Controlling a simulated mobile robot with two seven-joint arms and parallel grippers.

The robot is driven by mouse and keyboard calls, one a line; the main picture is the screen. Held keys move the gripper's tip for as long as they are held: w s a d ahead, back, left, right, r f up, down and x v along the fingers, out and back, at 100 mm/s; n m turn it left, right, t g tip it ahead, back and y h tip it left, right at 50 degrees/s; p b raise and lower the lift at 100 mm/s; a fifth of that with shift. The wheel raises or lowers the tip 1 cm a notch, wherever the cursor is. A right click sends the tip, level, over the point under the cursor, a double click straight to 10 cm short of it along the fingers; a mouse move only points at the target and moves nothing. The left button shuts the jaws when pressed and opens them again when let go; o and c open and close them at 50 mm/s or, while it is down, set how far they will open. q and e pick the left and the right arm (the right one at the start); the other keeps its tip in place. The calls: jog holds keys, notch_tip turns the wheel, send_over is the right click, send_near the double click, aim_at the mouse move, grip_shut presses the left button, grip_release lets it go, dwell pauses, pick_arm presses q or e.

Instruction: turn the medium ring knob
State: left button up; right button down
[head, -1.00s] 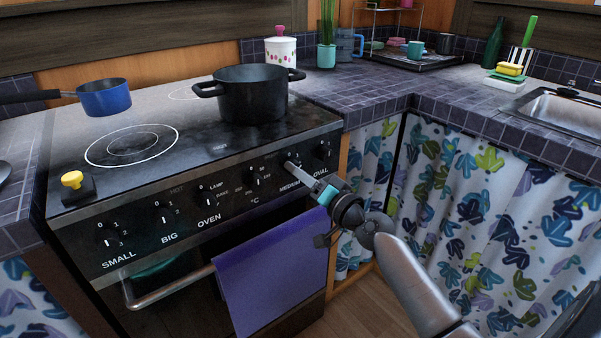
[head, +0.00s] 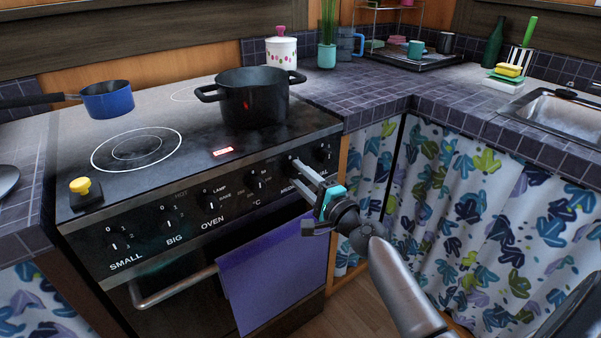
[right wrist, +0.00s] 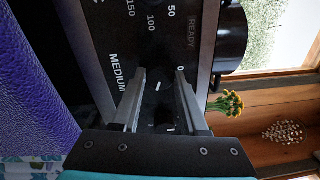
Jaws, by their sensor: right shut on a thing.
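The medium ring knob (right wrist: 158,88) is a dark knob with a white mark, on the stove's front panel above the "MEDIUM" label. In the right wrist view it lies between the two grey fingers of my right gripper (right wrist: 161,76). In the head view my right gripper (head: 301,170) reaches the panel from the lower right. It is shut on the knob, and its fingers cover most of the knob and part of the label there. The stove (head: 75,236) has a lit red indicator (head: 223,152) on its top. My left gripper is not in view.
The oval knob (head: 322,153) is close on the right, and the temperature knob (head: 257,179) is on the left. A purple towel (head: 275,275) hangs on the oven handle (head: 172,289) below my gripper.

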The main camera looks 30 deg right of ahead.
jog(key=shift+r+m, duration=0.1)
jog(key=shift+m, duration=0.5)
jog(key=m+p, duration=0.2)
jog(key=m, duration=0.2)
jog(key=shift+h, duration=0.3)
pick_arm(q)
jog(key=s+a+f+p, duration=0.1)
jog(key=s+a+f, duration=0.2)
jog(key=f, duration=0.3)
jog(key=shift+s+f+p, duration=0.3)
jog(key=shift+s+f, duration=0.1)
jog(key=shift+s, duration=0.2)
pick_arm(e)
jog(key=shift+m, duration=1.6)
jog(key=shift+c, duration=2.2)
grip_release()
